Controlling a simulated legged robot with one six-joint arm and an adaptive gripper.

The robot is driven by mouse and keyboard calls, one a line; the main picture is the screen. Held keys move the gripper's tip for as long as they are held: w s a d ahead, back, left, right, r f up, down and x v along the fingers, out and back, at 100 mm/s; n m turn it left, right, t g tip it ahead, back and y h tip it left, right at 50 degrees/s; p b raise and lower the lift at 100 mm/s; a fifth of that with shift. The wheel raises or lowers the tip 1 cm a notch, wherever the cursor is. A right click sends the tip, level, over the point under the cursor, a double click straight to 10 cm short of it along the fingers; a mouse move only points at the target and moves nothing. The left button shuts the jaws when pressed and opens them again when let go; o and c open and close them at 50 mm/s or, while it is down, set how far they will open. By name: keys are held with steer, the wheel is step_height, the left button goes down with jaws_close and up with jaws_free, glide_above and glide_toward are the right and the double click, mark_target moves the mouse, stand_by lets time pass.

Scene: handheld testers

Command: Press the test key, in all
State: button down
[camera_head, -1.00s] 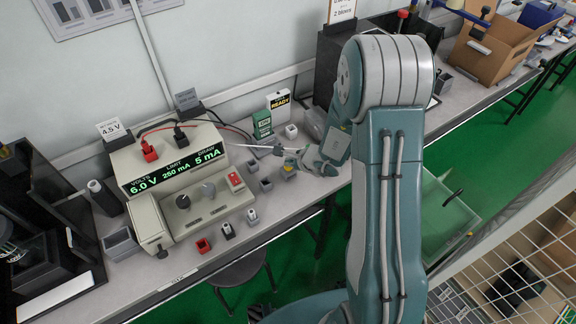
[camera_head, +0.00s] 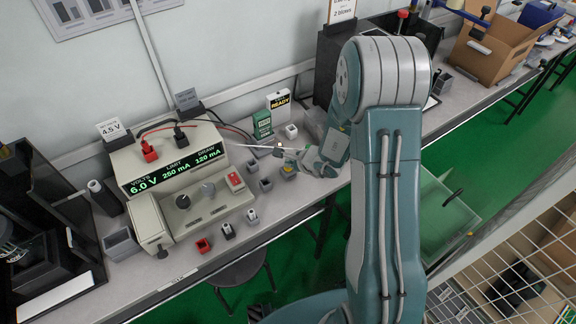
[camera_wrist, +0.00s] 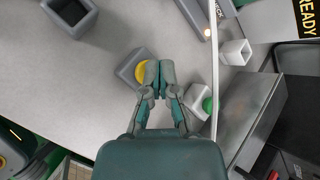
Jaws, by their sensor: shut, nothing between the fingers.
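My gripper (camera_head: 283,154) is shut and empty, low over the bench to the right of the power supply. In the wrist view my gripper's fingertips (camera_wrist: 154,74) meet over the right edge of a round yellow key (camera_wrist: 141,72) in a grey block (camera_wrist: 128,67). Whether the key is pushed down is hidden by the fingers. The yellow key also shows in the head view (camera_head: 289,169). The beige power supply (camera_head: 180,190) reads 6.0 V, limit 250 mA, draw 120 mA.
A grey block with a green button (camera_wrist: 209,104) stands right of my fingers. A green box (camera_head: 262,125) and a "READY" box (camera_head: 279,104) stand behind.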

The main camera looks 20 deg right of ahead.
steer(key=shift+r, duration=0.85)
steer(key=shift+r, duration=2.5)
